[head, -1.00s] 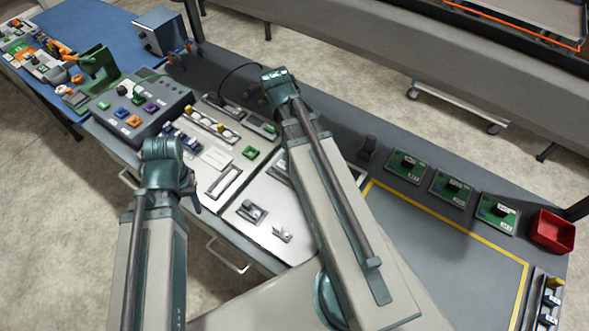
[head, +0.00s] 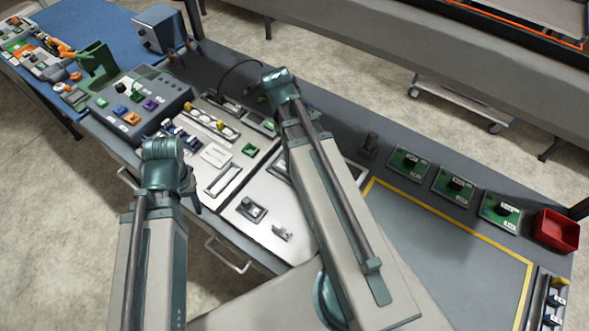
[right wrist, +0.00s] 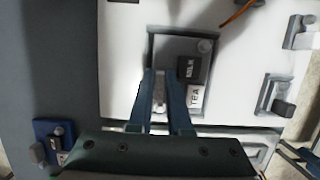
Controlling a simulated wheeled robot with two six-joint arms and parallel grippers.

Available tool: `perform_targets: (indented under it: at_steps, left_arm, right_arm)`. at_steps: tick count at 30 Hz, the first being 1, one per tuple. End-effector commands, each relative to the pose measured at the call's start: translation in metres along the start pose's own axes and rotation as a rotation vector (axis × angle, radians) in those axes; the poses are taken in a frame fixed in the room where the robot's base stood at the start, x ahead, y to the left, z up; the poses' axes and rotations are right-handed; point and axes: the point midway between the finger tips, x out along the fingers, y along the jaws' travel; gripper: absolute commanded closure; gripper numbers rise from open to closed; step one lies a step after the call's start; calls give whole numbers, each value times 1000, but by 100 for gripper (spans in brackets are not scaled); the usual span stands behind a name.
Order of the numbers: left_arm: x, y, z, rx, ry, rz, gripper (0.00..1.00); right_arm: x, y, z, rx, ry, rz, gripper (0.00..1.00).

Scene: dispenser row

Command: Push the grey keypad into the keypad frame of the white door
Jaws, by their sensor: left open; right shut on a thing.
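The white door (head: 267,233) is the pale panel in the middle of the head view, partly behind my right arm. In the right wrist view, the white door (right wrist: 125,45) carries a dark rectangular keypad frame (right wrist: 151,45). The grey keypad (right wrist: 181,43) shows within the frame's outline, with a dark labelled button and a white label reading TEA. My right gripper (right wrist: 161,90) is shut on a small light part of the keypad. I cannot tell how deep the keypad sits. My left gripper (head: 194,201) is open, near the table's front edge, away from the door.
Left of the door is a white panel (head: 217,155) with switches, then a grey button box (head: 140,105). Several green boards (head: 455,186) and a red bin (head: 555,231) stand on the right. A yellow-lined area (head: 450,260) is clear where visible.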

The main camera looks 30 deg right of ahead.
Motion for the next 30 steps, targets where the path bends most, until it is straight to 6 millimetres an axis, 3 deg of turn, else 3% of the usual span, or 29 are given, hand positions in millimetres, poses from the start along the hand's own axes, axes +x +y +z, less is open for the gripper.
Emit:
perform_targets:
  at_steps: [7,8,13,19,22,30]
  left_arm:
    - [2,0,0,0,0,0,50]
    - [2,0,0,0,0,0,50]
    - [2,0,0,0,0,0,50]
    - [2,0,0,0,0,0,50]
    - [2,0,0,0,0,0,50]
    - [1,0,0,-1,0,0,50]
  right_arm:
    - [2,0,0,0,0,0,100]
    - [2,0,0,0,0,0,80]
    - [2,0,0,0,0,0,49]
    - [2,0,0,0,0,0,48]
    - [2,0,0,0,0,0,36]
    - [1,0,0,0,0,0,36]
